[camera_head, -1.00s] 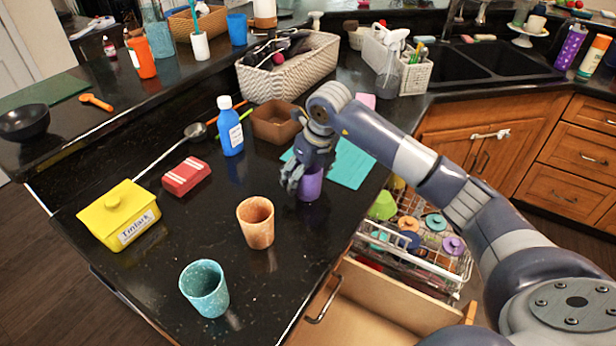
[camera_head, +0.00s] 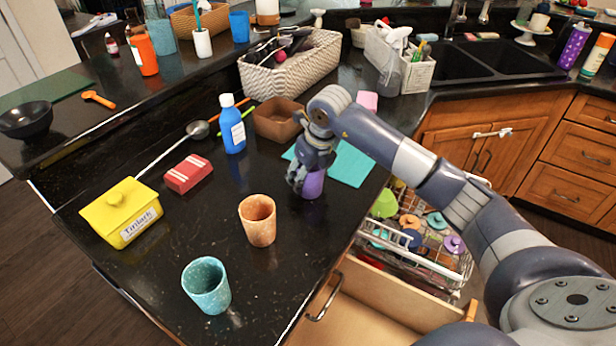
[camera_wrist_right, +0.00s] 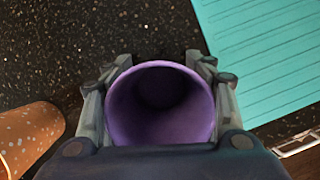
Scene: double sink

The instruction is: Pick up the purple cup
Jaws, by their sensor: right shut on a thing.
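The purple cup (camera_head: 313,184) stands upright on the dark counter, partly hidden by my right gripper (camera_head: 306,180). In the right wrist view the purple cup (camera_wrist_right: 160,104) sits between the two fingers of my right gripper (camera_wrist_right: 159,100), its open mouth facing the camera. The fingers lie against both sides of it, so the gripper is shut on the cup. I cannot tell any gap between the cup and the counter. My left gripper is not in view.
An orange speckled cup (camera_head: 258,222) and a teal speckled cup (camera_head: 207,287) stand nearby on the counter. A teal mat (camera_head: 350,165) lies right of the gripper. A blue bottle (camera_head: 232,128) and brown bowl (camera_head: 277,120) are behind. An open dishwasher rack (camera_head: 420,240) lies beyond the counter edge.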

